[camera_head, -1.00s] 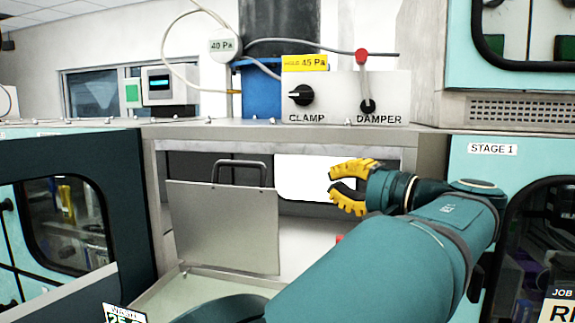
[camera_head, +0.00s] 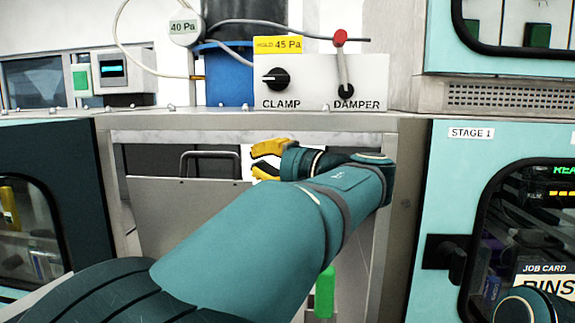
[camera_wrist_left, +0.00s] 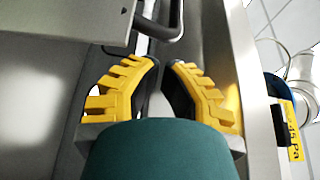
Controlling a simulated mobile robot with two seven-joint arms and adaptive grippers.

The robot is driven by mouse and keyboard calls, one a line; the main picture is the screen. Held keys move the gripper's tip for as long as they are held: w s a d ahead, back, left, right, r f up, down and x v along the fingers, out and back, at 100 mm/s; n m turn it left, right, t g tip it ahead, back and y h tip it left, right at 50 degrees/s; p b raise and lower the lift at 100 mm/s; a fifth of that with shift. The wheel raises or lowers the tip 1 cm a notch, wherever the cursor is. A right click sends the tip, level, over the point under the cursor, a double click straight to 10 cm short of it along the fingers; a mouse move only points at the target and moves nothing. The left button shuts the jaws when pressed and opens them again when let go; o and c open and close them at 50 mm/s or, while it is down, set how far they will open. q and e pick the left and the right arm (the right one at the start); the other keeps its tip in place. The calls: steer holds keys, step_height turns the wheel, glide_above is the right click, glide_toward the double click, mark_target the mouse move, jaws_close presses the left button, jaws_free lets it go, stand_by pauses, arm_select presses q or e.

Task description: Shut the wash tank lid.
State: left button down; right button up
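The wash tank lid (camera_head: 160,205) is a flat grey metal panel standing raised in the tank opening. Its dark bar handle (camera_head: 210,154) rises at its top edge. My left gripper (camera_head: 254,161) has yellow fingers and is just right of the handle, apart from it in the head view. In the left wrist view, the left gripper (camera_wrist_left: 165,64) has its fingertips apart with nothing between them. The handle (camera_wrist_left: 168,24) is just beyond the tips there, and the lid (camera_wrist_left: 60,18) is at the upper left. My arm hides the lid's lower right part. My right gripper does not show.
A control box (camera_head: 330,82) with CLAMP and DAMPER controls stands above the opening. A blue canister (camera_head: 228,78) is beside it. The metal frame (camera_head: 250,137) bounds the opening above. A STAGE 1 cabinet (camera_head: 445,190) stands at right. A green object (camera_head: 324,290) shows below my arm.

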arm_select(q)
steer(key=x, duration=0.3)
steer(key=shift+a, duration=0.2)
steer(key=shift+d, duration=0.1)
